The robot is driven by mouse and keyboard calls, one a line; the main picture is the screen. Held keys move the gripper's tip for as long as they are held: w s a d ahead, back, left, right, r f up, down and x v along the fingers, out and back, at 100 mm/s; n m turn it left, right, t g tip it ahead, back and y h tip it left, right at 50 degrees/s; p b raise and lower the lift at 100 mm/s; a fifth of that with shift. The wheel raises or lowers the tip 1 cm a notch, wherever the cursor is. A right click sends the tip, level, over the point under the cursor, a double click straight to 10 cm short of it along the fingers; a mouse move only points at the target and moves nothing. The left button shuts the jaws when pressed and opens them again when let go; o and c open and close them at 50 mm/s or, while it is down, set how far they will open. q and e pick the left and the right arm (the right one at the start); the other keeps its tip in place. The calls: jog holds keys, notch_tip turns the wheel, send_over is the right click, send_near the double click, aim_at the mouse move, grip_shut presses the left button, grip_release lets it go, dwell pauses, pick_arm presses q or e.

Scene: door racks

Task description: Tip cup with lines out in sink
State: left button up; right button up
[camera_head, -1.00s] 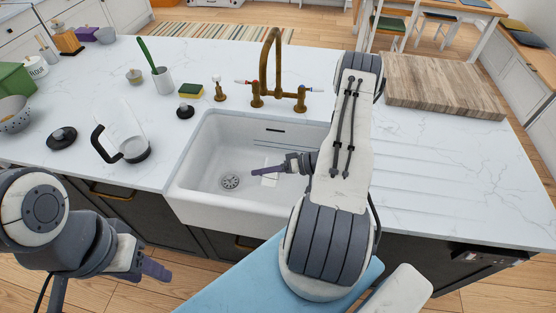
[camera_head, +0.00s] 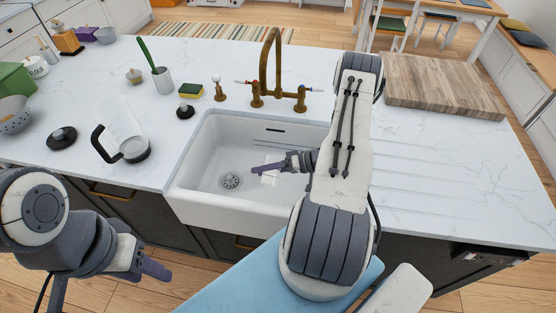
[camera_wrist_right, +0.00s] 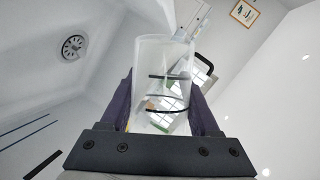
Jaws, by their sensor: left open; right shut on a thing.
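The clear cup with dark lines (camera_wrist_right: 163,78) is between the purple fingers of my right gripper (camera_wrist_right: 163,108), which is shut on it. In the head view the cup shows as a small pale shape (camera_head: 269,179) over the sink basin, partly hidden by the gripper. The wrist view is strongly rolled, so the cup looks tipped; I cannot tell how far or see its contents. The white sink (camera_head: 215,205) has a round drain (camera_head: 230,182) to the left of the cup. My left gripper (camera_head: 155,270) is open and empty, in front of the counter.
A brass faucet (camera_head: 268,62) stands behind the sink. A glass jug with a black handle (camera_head: 122,140), a sponge (camera_head: 190,90) and a utensil cup (camera_head: 163,82) stand on the counter to the left. A wooden board (camera_head: 440,85) lies at the right; the counter before it is clear.

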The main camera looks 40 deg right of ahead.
aim_at(267, 161)
jog(key=shift+r+m+y, duration=0.4)
jog(key=shift+r+m, duration=0.1)
jog(key=shift+m, duration=0.3)
dwell(0.6)
jog(key=shift+w+d+r+m+y+b, duration=0.4)
jog(key=shift+d+m+b, duration=0.1)
jog(key=shift+d+m, duration=0.1)
dwell(0.7)
jog(key=shift+w+d+r+m+y+b, duration=0.1)
jog(key=shift+r+m+y+b, duration=0.4)
jog(key=shift+m, duration=0.4)
dwell(0.9)
